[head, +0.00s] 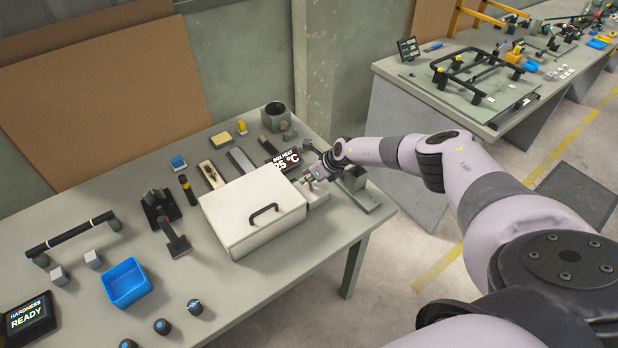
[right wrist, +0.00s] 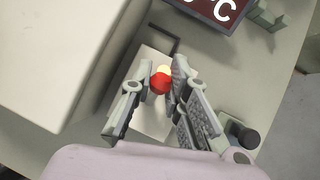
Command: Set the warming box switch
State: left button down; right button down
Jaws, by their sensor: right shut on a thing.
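The warming box (head: 250,212) is a closed white box with a dark handle on its lid, on the near table. The switch has a pale base (head: 317,196) at the box's right side and a red knob with a pale top (right wrist: 160,82). My right gripper (head: 313,175) is over the base, its two fingers (right wrist: 161,76) closed on the knob from either side. The fingers partly hide the base. My left gripper is not in view.
A dark cup (head: 275,116) stands at the back of the table (head: 240,305). A grey metal fixture (head: 357,192) stands close right of my gripper by the table edge. A blue bin (head: 127,283) and several small tools lie to the left. A second bench (head: 470,105) stands further right.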

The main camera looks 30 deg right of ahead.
jog(key=shift+w+d, duration=0.1)
jog(key=shift+w, duration=0.1)
dwell(0.4)
jog(key=c, duration=1.5)
grip_release()
jog(key=shift+f, duration=0.1)
jog(key=shift+s+r, duration=0.15)
jog(key=shift+r, duration=0.25)
jog(key=v, duration=1.1)
jog(key=shift+d+r, duration=0.1)
jog(key=shift+r, duration=0.1)
